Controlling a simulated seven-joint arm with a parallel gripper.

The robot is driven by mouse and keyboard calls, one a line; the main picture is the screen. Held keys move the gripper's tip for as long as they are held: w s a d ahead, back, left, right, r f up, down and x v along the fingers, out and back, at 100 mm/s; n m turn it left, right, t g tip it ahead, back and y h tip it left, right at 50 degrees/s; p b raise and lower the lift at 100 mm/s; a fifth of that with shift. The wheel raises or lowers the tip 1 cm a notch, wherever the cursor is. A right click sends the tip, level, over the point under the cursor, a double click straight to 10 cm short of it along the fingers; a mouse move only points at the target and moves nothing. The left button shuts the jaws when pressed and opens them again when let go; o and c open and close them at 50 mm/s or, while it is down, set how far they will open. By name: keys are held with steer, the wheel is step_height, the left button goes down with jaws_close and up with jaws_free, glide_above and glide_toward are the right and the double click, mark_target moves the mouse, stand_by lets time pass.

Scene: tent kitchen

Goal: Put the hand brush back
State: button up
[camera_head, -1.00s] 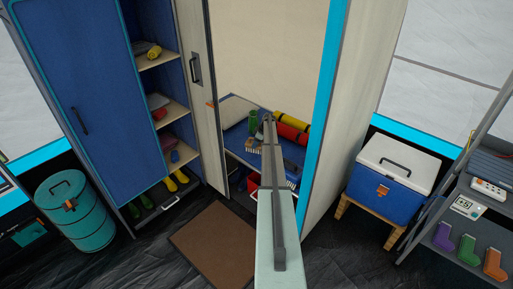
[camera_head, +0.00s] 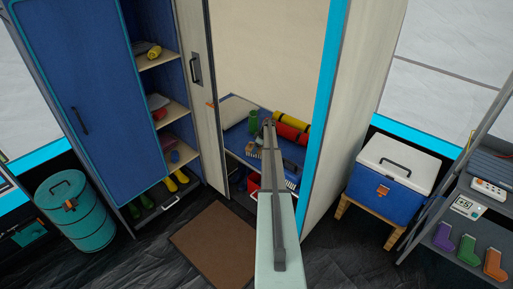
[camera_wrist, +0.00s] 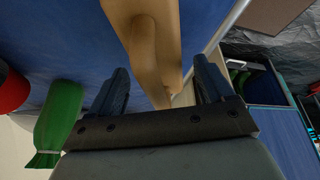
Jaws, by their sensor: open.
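A tan wooden piece, apparently the hand brush (camera_wrist: 150,45), runs between my gripper's fingers in the wrist view. In the head view a small pale bristled part of the brush (camera_head: 252,149) shows just left of my arm on the blue bench top. My gripper (camera_head: 268,123) is over the bench inside the open cabinet bay. In the wrist view my gripper (camera_wrist: 163,90) is open, with its two dark fingers on either side of the wood. I cannot tell whether they touch it. My arm hides part of the bench.
An open shelved locker (camera_head: 160,62) is at left. A tall pale panel (camera_head: 350,110) borders the bay at right. A brown mat (camera_head: 215,240) lies in front.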

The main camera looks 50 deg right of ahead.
steer(key=shift+r, duration=0.15)
steer(key=v, duration=1.2)
steer(key=s+a+f+m+g+y, duration=0.15)
steer(key=a+f, duration=0.35)
steer(key=a, duration=0.9)
steer(key=s+a+f+g, duration=0.15)
steer(key=a+f, duration=0.35)
steer(key=a, duration=0.9)
steer(key=s+a+f+g, duration=0.1)
steer(key=s+a+f, duration=0.3)
steer(key=a, duration=1)
steer(key=s+a+f+m+g, duration=0.1)
steer(key=s+a+f, duration=0.2)
steer(key=s+a, duration=0.55)
steer(key=s+a+f+m+g, duration=0.15)
steer(key=s+a, duration=0.25)
steer(key=a, duration=0.9)
steer(key=s+a+r+g+h, duration=0.1)
steer(key=s+a, duration=0.4)
steer(key=s, duration=0.5)
steer(key=s+a+r+g, duration=0.2)
steer(key=s+a, duration=0.4)
steer(key=s, duration=0.4)
steer(key=s+a+r+g+h, duration=0.1)
steer(key=s+a, duration=0.4)
steer(key=s, duration=0.5)
steer(key=shift+s+a+r+m+g+h, duration=0.15)
steer(key=shift+s+m+g+h, duration=0.15)
steer(key=shift+s+g+h, duration=0.1)
